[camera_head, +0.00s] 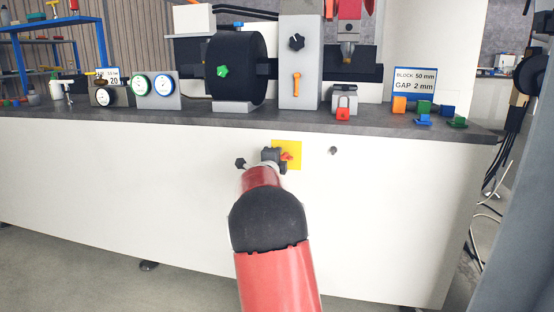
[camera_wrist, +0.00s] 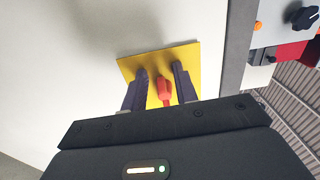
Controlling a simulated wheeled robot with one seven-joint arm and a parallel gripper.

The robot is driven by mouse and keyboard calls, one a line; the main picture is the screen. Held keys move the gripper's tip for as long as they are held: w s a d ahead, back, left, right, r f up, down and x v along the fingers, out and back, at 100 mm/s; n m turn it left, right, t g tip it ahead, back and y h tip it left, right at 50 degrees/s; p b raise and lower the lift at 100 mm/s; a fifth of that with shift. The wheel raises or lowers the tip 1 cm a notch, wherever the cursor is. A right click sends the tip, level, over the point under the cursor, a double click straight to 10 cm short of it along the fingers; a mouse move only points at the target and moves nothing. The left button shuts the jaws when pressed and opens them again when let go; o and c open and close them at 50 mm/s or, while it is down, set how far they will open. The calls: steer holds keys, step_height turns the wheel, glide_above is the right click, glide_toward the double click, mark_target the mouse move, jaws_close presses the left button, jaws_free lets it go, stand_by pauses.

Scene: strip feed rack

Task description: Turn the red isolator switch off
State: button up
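The red isolator switch (camera_head: 287,156) sits on a yellow plate (camera_head: 293,148) on the white front of the bench. In the wrist view the red switch handle (camera_wrist: 164,91) stands between the two fingers, in front of the yellow plate (camera_wrist: 190,52). My gripper (camera_head: 272,157) is at the plate in the head view, and its fingers (camera_wrist: 160,84) are apart in the wrist view. Gaps show on both sides of the handle. The arm hides the lower left of the plate in the head view.
A small round knob or hole (camera_head: 333,151) is right of the plate. The dark bench top (camera_head: 400,120) overhangs above, carrying gauges (camera_head: 163,85), a black roll (camera_head: 235,68), a red padlock (camera_head: 343,107) and coloured blocks (camera_head: 424,108). The white panel around the plate is mostly clear.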

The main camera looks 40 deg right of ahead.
steer(key=v, duration=0.7)
steer(key=shift+s+a, duration=0.2)
steer(key=shift+a, duration=0.1)
